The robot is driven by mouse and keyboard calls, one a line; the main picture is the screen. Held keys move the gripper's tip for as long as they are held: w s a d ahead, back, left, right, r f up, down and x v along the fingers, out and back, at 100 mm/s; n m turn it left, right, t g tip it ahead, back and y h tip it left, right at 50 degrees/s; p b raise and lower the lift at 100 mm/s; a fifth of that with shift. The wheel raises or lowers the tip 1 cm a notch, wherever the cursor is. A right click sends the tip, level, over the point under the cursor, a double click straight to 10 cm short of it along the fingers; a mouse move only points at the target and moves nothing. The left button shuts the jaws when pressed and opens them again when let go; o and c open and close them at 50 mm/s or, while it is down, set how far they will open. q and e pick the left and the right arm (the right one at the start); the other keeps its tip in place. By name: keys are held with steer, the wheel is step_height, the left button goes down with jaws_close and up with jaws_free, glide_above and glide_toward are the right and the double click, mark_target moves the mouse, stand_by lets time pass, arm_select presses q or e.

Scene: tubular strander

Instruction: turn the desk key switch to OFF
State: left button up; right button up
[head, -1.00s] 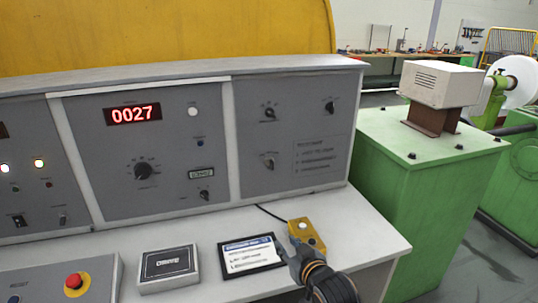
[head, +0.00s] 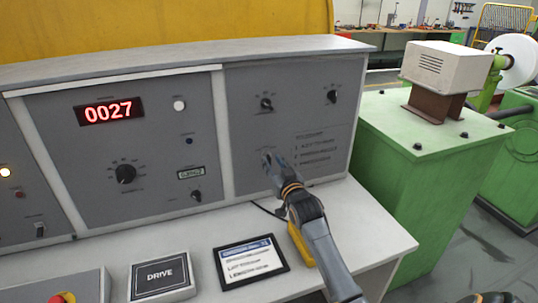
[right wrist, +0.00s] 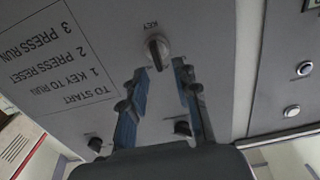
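The desk key switch (right wrist: 157,52) shows in the right wrist view as a dark knob with a metal rim, labelled KEY, on the grey panel. In the head view it is mostly hidden behind my right gripper (head: 269,160), which is at the lower left of the right-hand panel section. In the right wrist view my right gripper (right wrist: 159,72) is open, with its two blue-grey fingers apart. The key knob lies just beyond the fingertips, between them in the picture. I cannot tell whether they touch it. My left gripper is not in view.
Two small knobs (head: 266,104) (head: 332,97) sit above the key on the same panel. A yellow box (head: 301,243) lies on the desk under my right arm. A framed card (head: 250,262) and the DRIVE box (head: 160,276) lie left of it. A green cabinet (head: 432,160) stands at the right.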

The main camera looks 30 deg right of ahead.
mark_target(269, 156)
steer(key=x, duration=0.3)
steer(key=shift+w+r, duration=0.1)
steer(key=shift+w, duration=0.05)
steer(key=shift+w+d, duration=0.1)
steer(key=shift+w, duration=0.25)
jaws_close()
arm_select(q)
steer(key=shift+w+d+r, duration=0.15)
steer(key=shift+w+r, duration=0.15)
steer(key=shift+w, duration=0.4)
